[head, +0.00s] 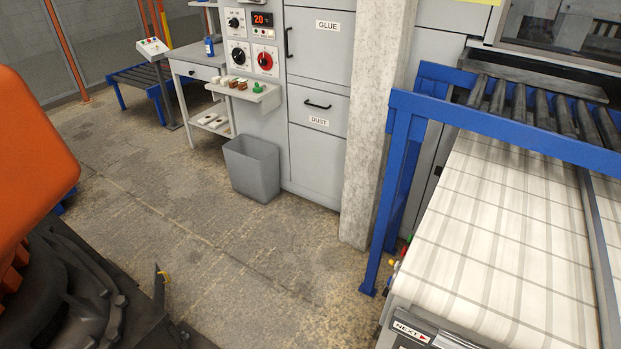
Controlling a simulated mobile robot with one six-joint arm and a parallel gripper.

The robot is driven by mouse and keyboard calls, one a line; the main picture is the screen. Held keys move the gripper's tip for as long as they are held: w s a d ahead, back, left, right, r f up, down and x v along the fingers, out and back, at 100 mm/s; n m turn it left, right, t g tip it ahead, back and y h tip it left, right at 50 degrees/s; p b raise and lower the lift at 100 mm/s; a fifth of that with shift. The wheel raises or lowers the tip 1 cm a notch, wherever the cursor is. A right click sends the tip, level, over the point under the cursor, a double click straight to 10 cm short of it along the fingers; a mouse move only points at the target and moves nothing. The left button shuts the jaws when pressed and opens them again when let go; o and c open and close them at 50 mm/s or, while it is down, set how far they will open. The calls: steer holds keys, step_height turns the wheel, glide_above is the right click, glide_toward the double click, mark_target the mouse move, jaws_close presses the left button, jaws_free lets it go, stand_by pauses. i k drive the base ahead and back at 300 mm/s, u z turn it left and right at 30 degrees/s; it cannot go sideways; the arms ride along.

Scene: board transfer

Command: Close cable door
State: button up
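No door marked as a cable door shows in the head view. The grey cabinet has an upper door labelled GLUE (318,50) with a black upright handle at its left edge. Below it is a door labelled DUST (310,140) with a black level handle near its top. Both look flush with the cabinet front. My gripper cannot be made out; orange and dark parts at the left edge are my own arm or body.
A grey bin (252,168) stands before the cabinet. A concrete pillar (372,120) and a blue frame (402,185) stand right of it. A belt conveyor (480,240) fills the right side. A grey side table (195,68) stands back left. The middle floor is clear.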

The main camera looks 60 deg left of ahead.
mark_target(158, 290)
steer(key=u, duration=3.3)
steer(key=i, duration=1)
steer(key=z, duration=1.4)
steer(key=i, duration=1.25)
